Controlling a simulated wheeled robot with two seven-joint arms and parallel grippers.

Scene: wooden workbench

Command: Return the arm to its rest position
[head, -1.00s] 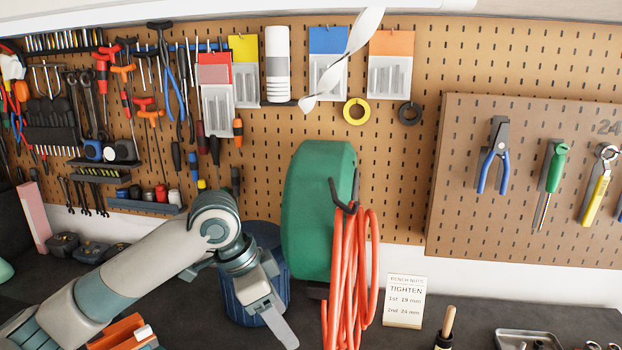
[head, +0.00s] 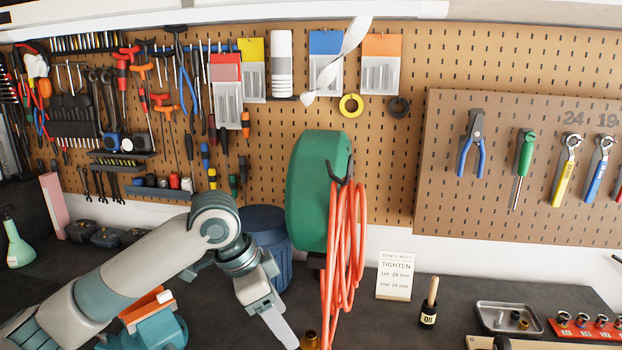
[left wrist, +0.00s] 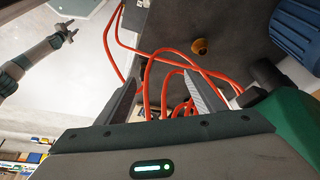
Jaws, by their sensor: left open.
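My left arm (head: 150,265) comes in from the lower left in the head view, bent at the elbow. Its gripper (head: 280,325) points down over the bench, in front of the blue ribbed bin (head: 268,242) and left of the orange hose (head: 342,255). In the left wrist view my left gripper (left wrist: 155,78) has its two fingers apart. The orange hose loops (left wrist: 150,75) show between and beyond the fingers, and I see nothing gripped. Another arm of mine with a small gripper (left wrist: 68,30) shows at the upper left of the left wrist view; its jaw state is unclear.
The green hose reel (head: 318,190) stands close to the right of my left gripper. A teal vise-like tool (head: 150,328) lies under my forearm. A brass-coloured part (head: 310,340) is near the fingertips.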

